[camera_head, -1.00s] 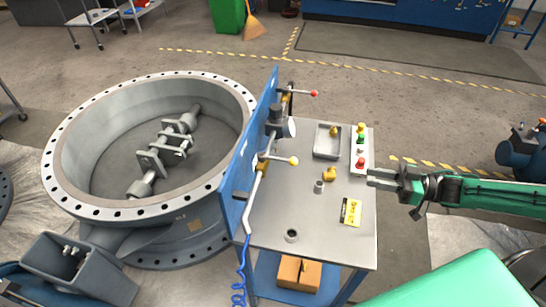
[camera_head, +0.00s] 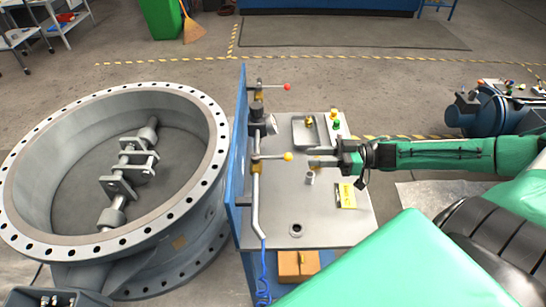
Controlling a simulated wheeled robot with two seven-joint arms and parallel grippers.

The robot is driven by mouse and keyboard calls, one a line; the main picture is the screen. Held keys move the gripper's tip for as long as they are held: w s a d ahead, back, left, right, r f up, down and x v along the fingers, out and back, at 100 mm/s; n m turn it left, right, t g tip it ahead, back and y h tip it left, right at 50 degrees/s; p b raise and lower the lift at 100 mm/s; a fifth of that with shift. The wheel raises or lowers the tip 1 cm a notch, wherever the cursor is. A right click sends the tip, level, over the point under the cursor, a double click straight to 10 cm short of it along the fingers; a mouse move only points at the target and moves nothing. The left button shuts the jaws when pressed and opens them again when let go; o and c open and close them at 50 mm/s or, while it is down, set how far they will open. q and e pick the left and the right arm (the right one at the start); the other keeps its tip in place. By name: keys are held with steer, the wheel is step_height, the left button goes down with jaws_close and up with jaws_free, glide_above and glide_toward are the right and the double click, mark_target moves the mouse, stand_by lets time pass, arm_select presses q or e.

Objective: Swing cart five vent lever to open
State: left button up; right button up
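The cart (camera_head: 330,228) has a grey top and an upright blue panel (camera_head: 240,150) on its left side. Two levers stick out to the right from pipework on the panel. The far one ends in a red ball (camera_head: 287,87), the near one in a yellow ball (camera_head: 288,156). Both lie across the panel, pointing right. I cannot read which is the vent lever. My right gripper (camera_head: 310,157) comes in from the right over the cart top. Its fingers are apart and empty, with the tips just right of the yellow ball, not visibly touching it. My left gripper is out of view.
A gauge (camera_head: 271,124) sits between the levers. The cart top carries a grey tray (camera_head: 308,132), a small metal cylinder (camera_head: 309,178) and a yellow label (camera_head: 346,196). A large flanged valve ring (camera_head: 110,245) stands left of the panel. A blue hose (camera_head: 263,286) hangs at the front.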

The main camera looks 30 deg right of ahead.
mark_target(283, 157)
steer(key=p+x, duration=0.1)
steer(key=x, duration=0.4)
steer(key=p+x, duration=0.1)
steer(key=x, duration=0.3)
steer(key=shift+w+a+r, duration=0.2)
steer(key=shift+a, duration=0.15)
steer(key=shift+x, duration=1)
steer(key=shift+f, duration=0.15)
jaws_close()
